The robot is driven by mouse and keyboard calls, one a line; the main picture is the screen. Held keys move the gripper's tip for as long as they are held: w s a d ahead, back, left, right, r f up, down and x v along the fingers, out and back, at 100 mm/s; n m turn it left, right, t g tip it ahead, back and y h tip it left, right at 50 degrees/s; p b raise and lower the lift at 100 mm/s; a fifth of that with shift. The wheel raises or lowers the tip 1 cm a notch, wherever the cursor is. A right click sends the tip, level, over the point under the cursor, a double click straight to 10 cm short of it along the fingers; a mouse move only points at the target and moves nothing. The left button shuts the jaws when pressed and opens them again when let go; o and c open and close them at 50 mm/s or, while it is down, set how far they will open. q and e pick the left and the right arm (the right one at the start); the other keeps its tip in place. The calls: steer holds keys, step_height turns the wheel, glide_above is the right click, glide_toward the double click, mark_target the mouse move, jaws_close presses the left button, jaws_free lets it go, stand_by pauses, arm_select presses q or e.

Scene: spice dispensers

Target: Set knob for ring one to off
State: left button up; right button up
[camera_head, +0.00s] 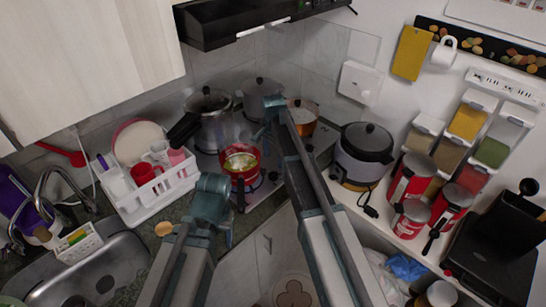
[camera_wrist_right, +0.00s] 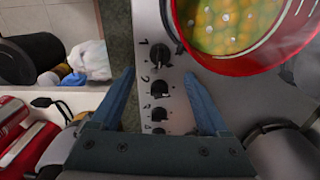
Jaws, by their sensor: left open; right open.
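In the right wrist view, a column of black knobs with printed numbers runs down the pale stove panel (camera_wrist_right: 176,115). The ring one knob (camera_wrist_right: 160,54) is topmost of the fully visible ones, beside a mark that looks like "1". The second knob (camera_wrist_right: 160,88) is below it. My right gripper (camera_wrist_right: 160,72) is open, with one finger on each side of the knob column; I cannot tell its height above the knobs. In the head view my right gripper (camera_head: 274,104) reaches over the stove, and its arm hides the knobs. My left gripper (camera_head: 210,190) is open in front of the counter.
A red pot (camera_head: 241,160) of food stands on the stove; it also shows in the right wrist view (camera_wrist_right: 233,65), close to the knobs. A pressure cooker (camera_head: 208,122), rice cooker (camera_head: 365,150), dish rack (camera_head: 160,188) and red canisters (camera_head: 411,178) surround the area.

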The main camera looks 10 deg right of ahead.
step_height(320, 180, up, 6)
steer(key=p, duration=0.4)
steer(key=shift+f, duration=0.1)
